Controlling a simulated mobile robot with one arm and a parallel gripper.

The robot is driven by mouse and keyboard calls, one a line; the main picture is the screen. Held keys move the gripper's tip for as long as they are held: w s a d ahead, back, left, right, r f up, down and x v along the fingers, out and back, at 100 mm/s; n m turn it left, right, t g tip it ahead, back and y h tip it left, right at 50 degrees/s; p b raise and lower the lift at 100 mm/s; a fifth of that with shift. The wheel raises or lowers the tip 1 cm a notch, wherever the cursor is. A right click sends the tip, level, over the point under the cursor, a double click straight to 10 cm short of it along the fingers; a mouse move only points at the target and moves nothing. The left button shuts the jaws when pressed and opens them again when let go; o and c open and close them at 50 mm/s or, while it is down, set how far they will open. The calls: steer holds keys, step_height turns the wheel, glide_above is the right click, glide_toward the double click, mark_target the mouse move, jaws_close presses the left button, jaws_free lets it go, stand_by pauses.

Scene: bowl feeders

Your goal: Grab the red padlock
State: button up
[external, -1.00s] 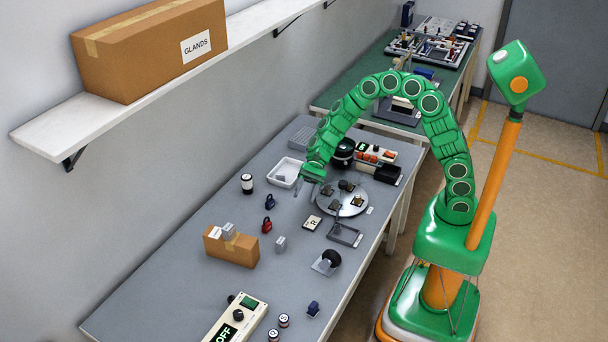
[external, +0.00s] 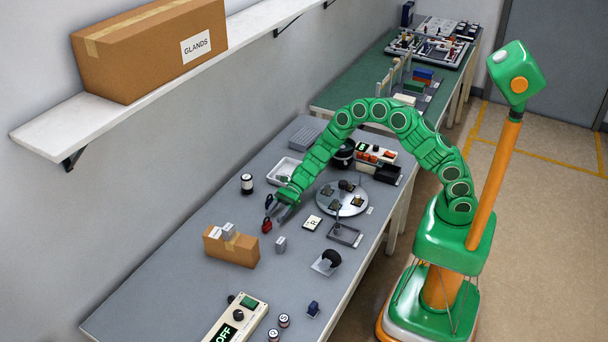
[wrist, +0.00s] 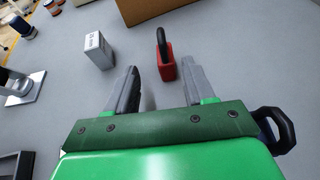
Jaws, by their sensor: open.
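The red padlock (external: 266,225) stands on the grey table in the external view, to the left of my gripper (external: 281,209). In the wrist view the red padlock (wrist: 166,68) has a dark shackle and sits just beyond the fingertips of my gripper (wrist: 157,80), roughly midway between them. The two grey fingers are spread apart with nothing between them. I cannot tell exactly how high the fingers are above the table.
A blue padlock (external: 269,201) is close beside my gripper; its dark shackle (wrist: 275,128) shows at the wrist view's right. A small grey box (wrist: 97,50) stands left of the red padlock. A cardboard box (external: 231,247) lies beyond. A round plate (external: 355,207) with parts is behind.

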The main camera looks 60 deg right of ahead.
mark_target(269, 221)
steer(key=shift+w+x, duration=0.15)
steer(key=shift+x, duration=1.6)
steer(key=shift+w+x, duration=0.15)
steer(key=shift+x, duration=1.65)
jaws_close()
